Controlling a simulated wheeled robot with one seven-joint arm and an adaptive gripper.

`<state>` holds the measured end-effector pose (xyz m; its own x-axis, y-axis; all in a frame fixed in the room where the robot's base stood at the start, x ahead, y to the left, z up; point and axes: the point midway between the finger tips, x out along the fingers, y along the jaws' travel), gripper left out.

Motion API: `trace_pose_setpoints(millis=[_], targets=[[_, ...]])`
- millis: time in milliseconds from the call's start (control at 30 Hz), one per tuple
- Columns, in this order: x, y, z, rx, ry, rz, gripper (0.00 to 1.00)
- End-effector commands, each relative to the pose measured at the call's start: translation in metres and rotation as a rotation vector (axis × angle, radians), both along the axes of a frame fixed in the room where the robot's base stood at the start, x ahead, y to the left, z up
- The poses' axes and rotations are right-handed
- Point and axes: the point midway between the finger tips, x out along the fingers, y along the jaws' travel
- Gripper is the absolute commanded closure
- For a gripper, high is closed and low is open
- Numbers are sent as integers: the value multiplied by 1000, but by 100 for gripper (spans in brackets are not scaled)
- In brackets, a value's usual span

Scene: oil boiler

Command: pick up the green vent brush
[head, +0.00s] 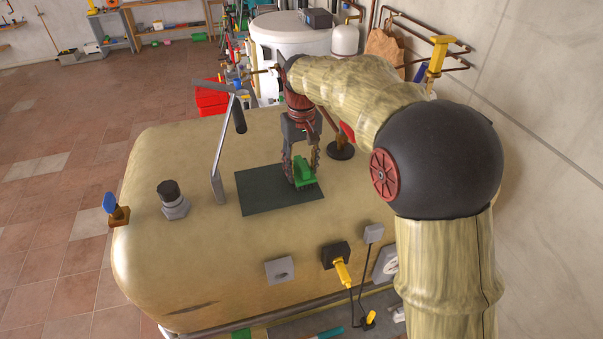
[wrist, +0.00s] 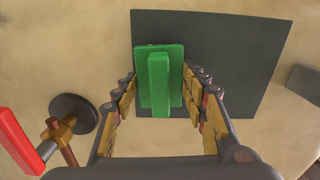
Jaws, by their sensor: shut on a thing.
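The green vent brush (head: 303,173) is at the right part of the dark mat on top of the tan boiler. In the wrist view the brush (wrist: 160,80) lies between my two fingers, its raised green grip pointing toward the palm. My gripper (head: 301,165) points down and is shut on the brush, with a finger on each side; the fingers also show in the wrist view (wrist: 160,100). The brush is over the dark mat (head: 262,190). I cannot tell whether its underside touches the mat.
A grey lever (head: 222,150) stands left of the mat. A black-capped fitting (head: 172,198) and a blue-handled valve (head: 115,208) stand farther left. A red-handled valve (wrist: 50,145) is close to my gripper in the wrist view. A yellow-handled part (head: 342,272) is at the boiler's near side.

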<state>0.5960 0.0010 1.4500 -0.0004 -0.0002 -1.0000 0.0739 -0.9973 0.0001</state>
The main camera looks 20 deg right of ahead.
Motion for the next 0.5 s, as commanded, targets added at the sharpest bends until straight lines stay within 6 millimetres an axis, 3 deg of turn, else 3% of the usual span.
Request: trace_pose_setpoints(millis=[367, 500], targets=[[0, 0, 2, 0, -2, 0, 83], [1, 0, 14, 0, -3, 0, 83]])
